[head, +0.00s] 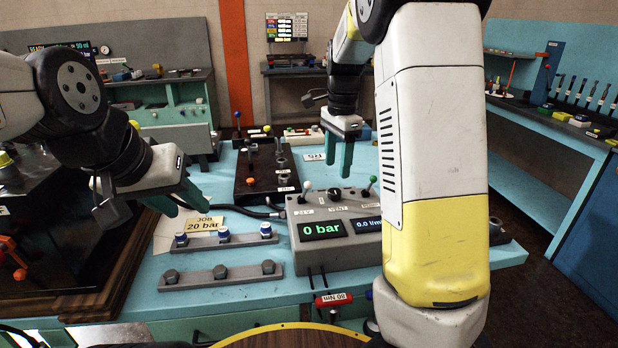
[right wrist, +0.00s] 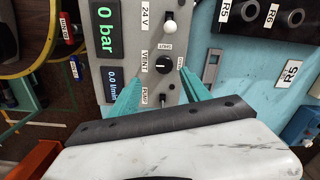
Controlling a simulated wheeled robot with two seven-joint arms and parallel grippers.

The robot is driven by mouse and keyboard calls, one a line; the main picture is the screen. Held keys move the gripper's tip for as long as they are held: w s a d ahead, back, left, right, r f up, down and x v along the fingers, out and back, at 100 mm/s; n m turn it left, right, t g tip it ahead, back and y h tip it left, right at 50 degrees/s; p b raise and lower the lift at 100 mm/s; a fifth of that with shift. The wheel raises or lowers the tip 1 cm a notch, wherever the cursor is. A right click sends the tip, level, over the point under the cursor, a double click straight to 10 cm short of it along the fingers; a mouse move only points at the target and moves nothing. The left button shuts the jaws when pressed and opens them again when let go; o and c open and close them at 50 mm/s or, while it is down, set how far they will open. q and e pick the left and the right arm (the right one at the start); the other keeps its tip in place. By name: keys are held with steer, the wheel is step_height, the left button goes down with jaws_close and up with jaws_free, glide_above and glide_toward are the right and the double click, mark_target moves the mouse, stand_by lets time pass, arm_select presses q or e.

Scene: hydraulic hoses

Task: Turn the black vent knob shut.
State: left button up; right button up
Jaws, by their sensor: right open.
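The black vent knob (right wrist: 162,67) sits on the grey control box (head: 290,259), beside the VENT label. A SHUT label is above it in the right wrist view and another small label to its right. Its pointer mark is too small to read surely. In the head view the knob (head: 334,195) is below my right gripper (head: 339,168). That gripper is open and empty, pointing down; in the right wrist view its teal fingers (right wrist: 162,90) lie either side of the knob's line, apart from it. My left gripper (head: 186,205) is open and empty, left of the box.
A white-balled lever (right wrist: 169,27) and the PUMP control (right wrist: 163,99) flank the knob. The display (head: 322,229) reads 0 bar. A dark manifold block (head: 252,180) stands behind, with a black hose near it. Two fitting rails (head: 222,278) lie in front of my left gripper.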

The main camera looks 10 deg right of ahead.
mark_target(334, 191)
steer(key=shift+w+a+f, duration=0.2)
steer(key=shift+w+f, duration=0.05)
steer(key=shift+w, duration=0.15)
steer(key=shift+f, duration=0.25)
step_height(334, 191, down, 7)
steer(key=shift+f, duration=0.1)
steer(key=shift+c, duration=0.2)
jaws_close()
